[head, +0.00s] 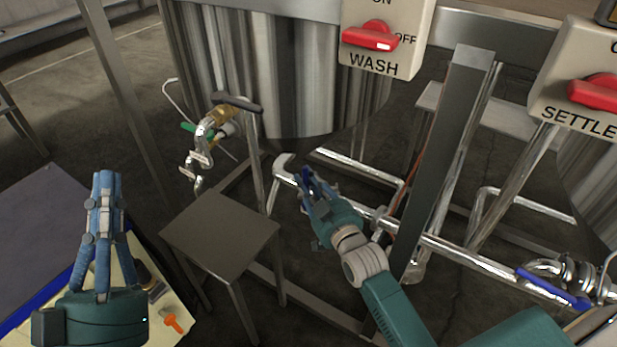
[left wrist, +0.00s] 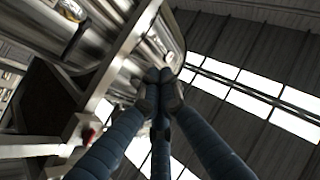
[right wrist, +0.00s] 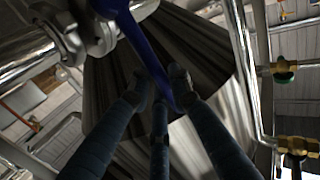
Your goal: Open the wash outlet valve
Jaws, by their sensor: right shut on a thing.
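The wash outlet valve's blue lever (right wrist: 140,40) runs down from the top of the right wrist view, beside a metal flange (right wrist: 75,42), to my right fingertips. My right gripper (head: 308,180) is shut on this lever, below the tank behind the WASH box (head: 385,52). In the head view the lever is mostly hidden by the fingers, and I cannot tell its angle to the pipe. My left gripper (head: 104,177) is shut and empty, raised at the left above a yellow-topped surface (head: 125,270). Its fingertips also meet in the left wrist view (left wrist: 160,80).
A small metal stand (head: 220,235) is left of my right gripper. A grey upright post (head: 450,160) rises to its right, with a shiny pipe (head: 460,255) crossing behind. Another blue lever (head: 555,288) is at the far right. A green-handled valve (head: 210,130) is at the left.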

